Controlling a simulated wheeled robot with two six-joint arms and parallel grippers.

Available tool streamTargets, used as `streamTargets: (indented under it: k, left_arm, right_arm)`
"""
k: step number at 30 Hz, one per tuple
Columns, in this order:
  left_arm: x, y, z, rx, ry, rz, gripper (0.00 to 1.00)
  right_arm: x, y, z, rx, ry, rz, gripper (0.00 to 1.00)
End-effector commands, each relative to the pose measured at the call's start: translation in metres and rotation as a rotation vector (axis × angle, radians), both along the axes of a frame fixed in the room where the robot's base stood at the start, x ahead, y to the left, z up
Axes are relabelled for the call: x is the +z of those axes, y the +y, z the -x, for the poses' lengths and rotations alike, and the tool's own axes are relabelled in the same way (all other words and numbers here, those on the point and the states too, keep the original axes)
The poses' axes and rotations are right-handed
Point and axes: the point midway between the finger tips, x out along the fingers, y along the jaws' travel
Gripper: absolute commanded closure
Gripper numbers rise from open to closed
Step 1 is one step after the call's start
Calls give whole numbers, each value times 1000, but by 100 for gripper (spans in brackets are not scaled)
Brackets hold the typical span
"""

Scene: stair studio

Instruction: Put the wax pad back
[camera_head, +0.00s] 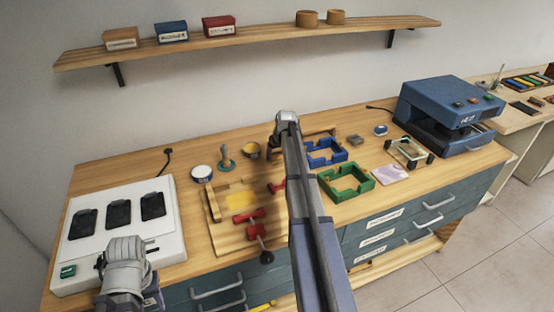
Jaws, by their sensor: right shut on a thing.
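My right gripper (274,152) is low over the back middle of the bench, at the end of an arm that rises from the bottom of the view. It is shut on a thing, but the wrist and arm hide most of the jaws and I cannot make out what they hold. A small round yellow-topped tin (250,151) is just left of these jaws; I cannot tell whether they touch it. I cannot pick out the wax pad with certainty. My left gripper (126,250) is over the front of the white plate; its jaw opening is unclear.
A wooden jig (214,207) with a yellow patch and red clamps (249,215) lies left of my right arm. Blue (326,153) and green (346,181) frames, a pale pad (391,174) and a blue press (450,115) stand to the right. A shelf (270,34) hangs above.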

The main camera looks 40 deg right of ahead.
Motion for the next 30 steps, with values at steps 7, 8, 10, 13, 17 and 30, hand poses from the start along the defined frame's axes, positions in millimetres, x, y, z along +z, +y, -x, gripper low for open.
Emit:
streamTargets:
  k: [7, 8, 10, 13, 17, 30]
  left_arm:
    - [0, 0, 0, 0, 0, 0, 50]
    - [-1, 0, 0, 0, 0, 0, 50]
    - [-3, 0, 0, 0, 0, 0, 50]
    - [-2, 0, 0, 0, 0, 0, 50]
    - [-2, 0, 0, 0, 0, 0, 50]
    - [7, 0, 0, 0, 0, 0, 50]
  right_arm:
    - [1, 0, 0, 0, 0, 0, 66]
    - [-1, 0, 0, 0, 0, 0, 66]
    - [-3, 0, 0, 0, 0, 0, 66]
    - [-2, 0, 0, 0, 0, 0, 12]
    - [-2, 0, 0, 0, 0, 0, 0]
    - [7, 0, 2, 0, 0, 0, 0]
